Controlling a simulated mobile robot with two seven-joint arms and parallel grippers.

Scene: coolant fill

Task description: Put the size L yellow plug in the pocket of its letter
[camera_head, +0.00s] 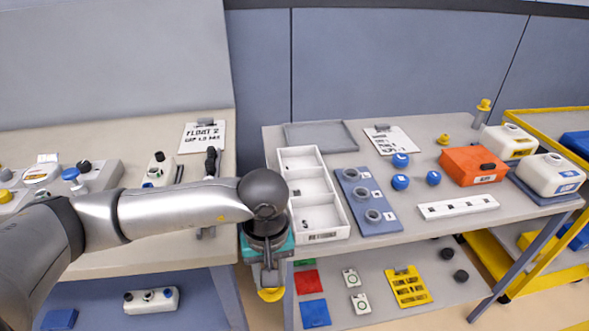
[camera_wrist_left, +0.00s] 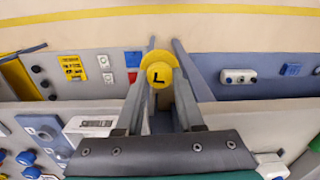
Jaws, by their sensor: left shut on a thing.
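My left gripper (camera_head: 269,279) is shut on the yellow plug (camera_head: 271,294). The gripper points down in the gap between the two tables, in front of the white three-compartment tray (camera_head: 326,236). A blue-grey plate (camera_head: 388,226) with three grey ring sockets and small letter labels stands right of the tray. A white strip (camera_head: 430,212) with several dark holes lies further right. Their letters are too small to read. My right gripper is not in view.
Three blue plugs (camera_head: 400,181) stand behind the strip. An orange box (camera_head: 470,166), white jugs (camera_head: 552,175), a clipboard (camera_head: 392,140) and a grey tray (camera_head: 320,137) occupy the right table. Cards (camera_head: 315,313) lie on its lower shelf. A pump-like device (camera_head: 158,170) sits on the left table.

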